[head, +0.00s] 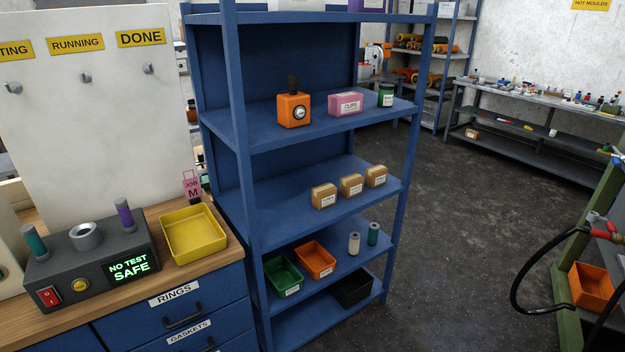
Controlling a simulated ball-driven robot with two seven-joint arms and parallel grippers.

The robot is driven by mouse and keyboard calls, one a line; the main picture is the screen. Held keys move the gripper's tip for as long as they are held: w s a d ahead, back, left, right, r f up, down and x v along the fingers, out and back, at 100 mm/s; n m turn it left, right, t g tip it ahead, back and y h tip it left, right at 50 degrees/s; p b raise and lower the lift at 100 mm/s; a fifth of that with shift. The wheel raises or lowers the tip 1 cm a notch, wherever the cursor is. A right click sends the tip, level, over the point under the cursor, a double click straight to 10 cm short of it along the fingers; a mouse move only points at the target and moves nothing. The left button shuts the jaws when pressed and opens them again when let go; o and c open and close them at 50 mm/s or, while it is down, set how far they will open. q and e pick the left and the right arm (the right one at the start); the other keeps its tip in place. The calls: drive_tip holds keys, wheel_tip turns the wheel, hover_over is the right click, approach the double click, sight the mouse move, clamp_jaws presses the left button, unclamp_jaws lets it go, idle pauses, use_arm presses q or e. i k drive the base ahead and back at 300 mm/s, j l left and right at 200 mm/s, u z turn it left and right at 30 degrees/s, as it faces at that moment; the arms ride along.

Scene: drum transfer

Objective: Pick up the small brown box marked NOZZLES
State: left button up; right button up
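Three small brown boxes stand in a row on a middle shelf of the blue shelving unit: a left one (324,196), a middle one (351,186) and a right one (376,176). Each has a white label on its front, but the print is too small to read, so I cannot tell which is marked NOZZLES. They sit close together with small gaps. Neither of my grippers shows in the head view.
The blue shelving unit (225,128) has posts at its corners. An orange device (293,110) and a pink box (344,103) stand above; green (283,276) and orange (314,260) bins sit below. A wooden bench (150,290) stands left. Dark floor (450,220) is clear on the right.

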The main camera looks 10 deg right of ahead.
sight(352, 185)
drive_tip(key=i+l+u, duration=0.1)
drive_tip(key=l, duration=0.2)
drive_tip(key=i+l+u, duration=0.15)
drive_tip(key=l, duration=0.2)
drive_tip(key=i+l+u, duration=0.1)
drive_tip(key=l, duration=0.25)
drive_tip(key=i+l+u, duration=0.25)
drive_tip(key=l, duration=0.5)
drive_tip(key=i, duration=0.1)
